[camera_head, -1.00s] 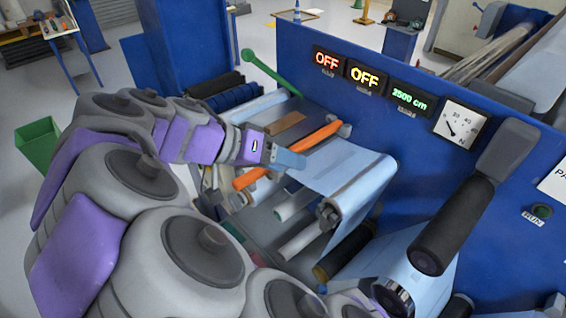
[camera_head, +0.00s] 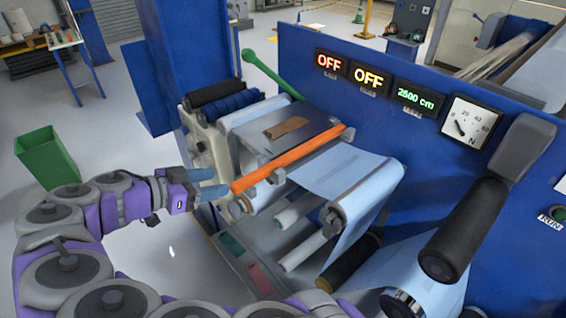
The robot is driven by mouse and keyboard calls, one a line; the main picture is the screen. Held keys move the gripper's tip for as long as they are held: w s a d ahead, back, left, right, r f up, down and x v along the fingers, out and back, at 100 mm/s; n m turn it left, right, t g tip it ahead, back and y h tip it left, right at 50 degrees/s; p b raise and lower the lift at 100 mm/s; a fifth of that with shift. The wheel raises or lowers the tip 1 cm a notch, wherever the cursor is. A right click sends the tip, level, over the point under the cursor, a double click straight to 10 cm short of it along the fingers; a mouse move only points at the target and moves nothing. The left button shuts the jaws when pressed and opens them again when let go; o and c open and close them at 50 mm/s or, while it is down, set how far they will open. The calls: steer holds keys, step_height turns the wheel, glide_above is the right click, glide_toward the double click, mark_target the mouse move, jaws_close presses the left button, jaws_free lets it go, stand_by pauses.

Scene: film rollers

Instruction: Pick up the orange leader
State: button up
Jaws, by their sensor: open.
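The orange leader (camera_head: 290,160) is a long bar lying slanted across the front of the film rollers, in full view. Its near left end is beside my gripper (camera_head: 212,183). My gripper's blue fingers point right, at the leader's left end. The gripper looks empty and open; whether the fingertips touch the leader cannot be told from this angle.
A blue panel (camera_head: 420,150) with OFF displays and a dial stands behind the rollers. Light blue film (camera_head: 345,172) hangs right of the leader. A green lever (camera_head: 270,72) rises behind. A black-handled roller (camera_head: 465,230) is at right. A green bin (camera_head: 48,158) stands at left over free floor.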

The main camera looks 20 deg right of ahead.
mark_target(246, 178)
steer(key=x, duration=0.4)
steer(key=shift+w+d+f, duration=0.1)
steer(key=shift+w+f, duration=0.1)
steer(key=shift+f, duration=0.25)
steer(key=shift+x, duration=0.9)
steer(key=x, duration=0.4)
steer(key=shift+s+d, duration=0.15)
steer(key=shift+d, duration=0.35)
steer(key=shift+a, duration=0.1)
steer(key=shift+c, duration=0.3)
jaws_close()
